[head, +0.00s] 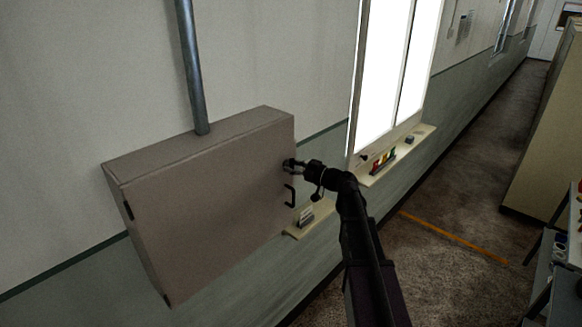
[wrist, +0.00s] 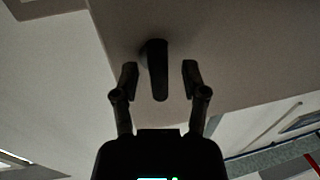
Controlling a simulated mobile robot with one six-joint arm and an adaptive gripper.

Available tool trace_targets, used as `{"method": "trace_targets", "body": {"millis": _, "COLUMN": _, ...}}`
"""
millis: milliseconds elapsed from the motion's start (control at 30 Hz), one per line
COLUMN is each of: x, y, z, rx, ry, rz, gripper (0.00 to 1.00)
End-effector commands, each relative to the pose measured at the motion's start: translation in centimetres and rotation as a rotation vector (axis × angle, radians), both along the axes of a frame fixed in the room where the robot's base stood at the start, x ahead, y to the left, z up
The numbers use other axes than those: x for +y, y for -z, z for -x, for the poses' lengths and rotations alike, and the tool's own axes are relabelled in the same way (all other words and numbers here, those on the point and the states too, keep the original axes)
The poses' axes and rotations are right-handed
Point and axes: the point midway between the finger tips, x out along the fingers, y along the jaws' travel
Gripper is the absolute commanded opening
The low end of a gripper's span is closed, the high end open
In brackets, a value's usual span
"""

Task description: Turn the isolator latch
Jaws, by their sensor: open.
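The isolator box (head: 210,210) is a beige cabinet on the wall in the head view, with its door closed. The isolator latch (wrist: 156,70) is a dark, elongated handle on the box face in the wrist view. It lies between the two fingers of my gripper (wrist: 157,78), with a gap on each side. In the head view my gripper (head: 289,165) is at the right edge of the door and mostly hides the latch. My gripper is open and holds nothing.
A black pull handle (head: 290,195) sits on the door just below my gripper. A grey conduit (head: 192,70) rises from the box top. A window ledge (head: 398,155) with small items lies to the right. The corridor floor (head: 450,205) is open.

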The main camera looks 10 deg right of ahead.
Motion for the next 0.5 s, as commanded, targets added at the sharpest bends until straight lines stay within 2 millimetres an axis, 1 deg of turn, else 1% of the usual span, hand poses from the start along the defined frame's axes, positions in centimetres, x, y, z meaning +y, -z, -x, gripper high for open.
{"method": "trace_targets", "body": {"millis": 133, "x": 0.34, "y": 0.0, "z": -0.32, "rx": 0.0, "ry": 0.0, "rz": 0.0, "gripper": 0.57}}
{"method": "trace_targets", "body": {"millis": 400, "x": 0.33, "y": 0.0, "z": -0.31, "rx": 0.0, "ry": 0.001, "rz": 0.0, "gripper": 0.57}}
{"method": "trace_targets", "body": {"millis": 467, "x": 0.33, "y": 0.0, "z": -0.31, "rx": 0.0, "ry": 0.001, "rz": 0.0, "gripper": 0.39}}
{"method": "trace_targets", "body": {"millis": 500, "x": 0.32, "y": 0.0, "z": -0.3, "rx": 0.0, "ry": 0.001, "rz": 0.0, "gripper": 0.27}}
